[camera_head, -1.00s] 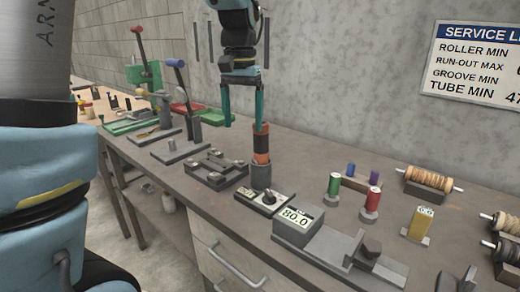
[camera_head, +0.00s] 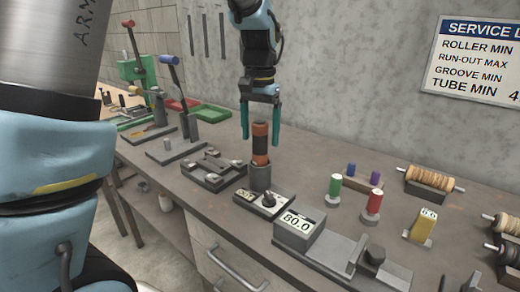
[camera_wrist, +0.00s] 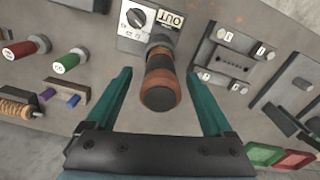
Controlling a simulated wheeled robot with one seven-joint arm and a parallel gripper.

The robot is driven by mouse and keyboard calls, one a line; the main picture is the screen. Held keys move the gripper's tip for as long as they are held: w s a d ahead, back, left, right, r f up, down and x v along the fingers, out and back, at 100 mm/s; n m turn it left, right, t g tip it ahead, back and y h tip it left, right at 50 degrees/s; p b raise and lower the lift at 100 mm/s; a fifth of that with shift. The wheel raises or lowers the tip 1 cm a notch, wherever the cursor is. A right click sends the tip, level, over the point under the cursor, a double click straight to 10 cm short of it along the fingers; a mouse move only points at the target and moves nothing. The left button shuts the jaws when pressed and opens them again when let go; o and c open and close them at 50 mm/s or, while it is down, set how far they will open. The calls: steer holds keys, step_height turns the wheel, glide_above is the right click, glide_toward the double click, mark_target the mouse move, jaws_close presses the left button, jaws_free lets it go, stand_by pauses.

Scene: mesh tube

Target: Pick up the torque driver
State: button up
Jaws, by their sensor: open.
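The torque driver (camera_head: 260,150) has a black and orange handle and stands upright in a grey cylindrical holder (camera_head: 260,177) on the bench. My gripper (camera_head: 261,140) is open, with its two teal fingers pointing down on either side of the upper handle. In the wrist view, the driver (camera_wrist: 160,72) lies between the fingers of my gripper (camera_wrist: 160,76), with a gap on each side. The handle's end faces the wrist camera. The driver's lower end is hidden in the holder.
A dial box (camera_head: 265,201) sits at the holder's foot, with an 80.0 display unit (camera_head: 298,228) in front. A grey fixture plate (camera_head: 213,170) is to the left. A wall rises behind.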

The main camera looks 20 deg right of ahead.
mark_target(260, 144)
steer(key=shift+f+p, duration=0.35)
steer(key=shift+f, duration=1.45)
jaws_close()
steer(key=shift+r, duration=0.1)
